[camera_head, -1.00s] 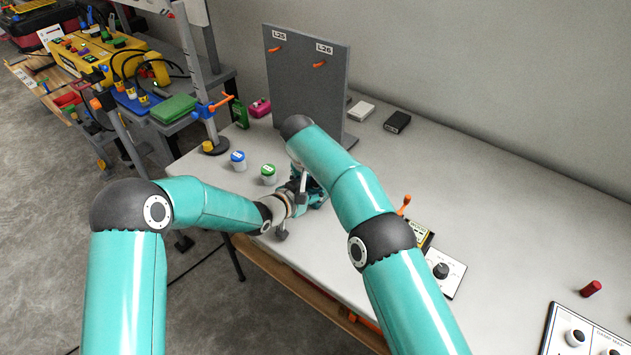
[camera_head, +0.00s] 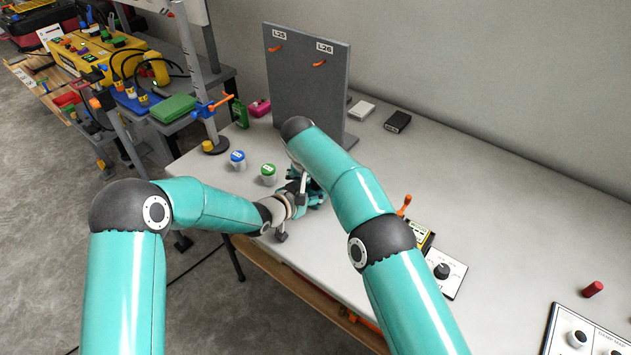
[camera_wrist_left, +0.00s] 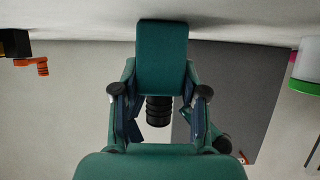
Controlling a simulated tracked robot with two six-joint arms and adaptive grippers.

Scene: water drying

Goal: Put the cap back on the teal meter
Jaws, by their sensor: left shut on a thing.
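My left gripper (camera_head: 311,192) is low over the near left part of the bench, mostly covered by my own arms in the head view. In the left wrist view, the fingers of my left gripper (camera_wrist_left: 160,95) are closed around a teal block, which looks like the teal meter (camera_wrist_left: 161,57). A black ribbed round part (camera_wrist_left: 158,111) shows below the block, between the fingers. I cannot tell whether it is the cap. No separate cap can be made out.
Jars with a blue lid (camera_head: 238,160) and a green lid (camera_head: 268,174) stand left of the left gripper. A grey upright board (camera_head: 305,75) stands behind. A panel with a black knob (camera_head: 445,272) lies right of my right arm. The bench's middle right is clear.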

